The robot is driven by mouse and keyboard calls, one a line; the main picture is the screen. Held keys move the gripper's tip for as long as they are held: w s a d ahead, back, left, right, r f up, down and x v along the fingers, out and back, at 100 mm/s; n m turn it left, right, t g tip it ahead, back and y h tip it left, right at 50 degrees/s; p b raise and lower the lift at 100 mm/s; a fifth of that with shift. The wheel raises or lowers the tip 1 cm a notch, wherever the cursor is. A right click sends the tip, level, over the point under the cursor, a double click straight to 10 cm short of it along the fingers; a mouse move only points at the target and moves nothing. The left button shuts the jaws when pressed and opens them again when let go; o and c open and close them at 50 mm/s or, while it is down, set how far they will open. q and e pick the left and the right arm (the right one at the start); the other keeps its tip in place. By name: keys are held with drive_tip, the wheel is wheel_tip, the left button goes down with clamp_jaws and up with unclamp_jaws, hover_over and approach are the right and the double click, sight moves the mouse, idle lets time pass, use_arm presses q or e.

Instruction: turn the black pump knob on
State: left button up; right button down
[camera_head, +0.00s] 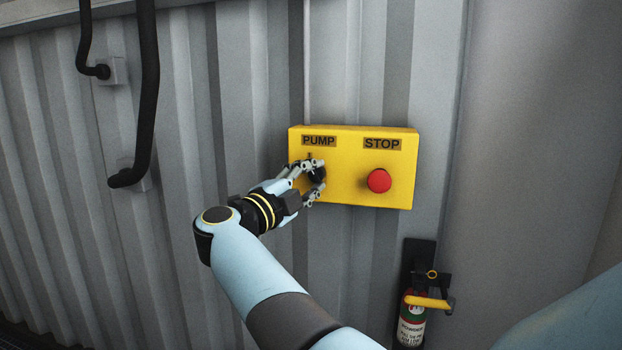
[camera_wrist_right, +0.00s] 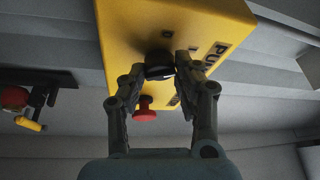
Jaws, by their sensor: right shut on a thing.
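The black pump knob (camera_head: 319,174) is on the left half of the yellow control box (camera_head: 345,190), under the PUMP label. My right gripper (camera_head: 314,178) is at the knob, with its fingers on either side of it. In the right wrist view the knob (camera_wrist_right: 160,64) sits between the fingertips of the gripper (camera_wrist_right: 158,75), which is shut on it. The fingers partly hide the knob in the head view, and its pointing direction is hard to tell. My left gripper is not in view.
A red stop button (camera_head: 379,181) sticks out on the right half of the box, under the STOP label. A fire extinguisher (camera_head: 411,325) hangs on the wall below right. Black bent handles (camera_head: 147,100) stand off the corrugated wall at upper left.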

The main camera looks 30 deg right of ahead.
drive_tip(key=shift+r, duration=0.15)
drive_tip(key=c, duration=1)
unclamp_jaws()
drive_tip(key=shift+o, duration=0.2)
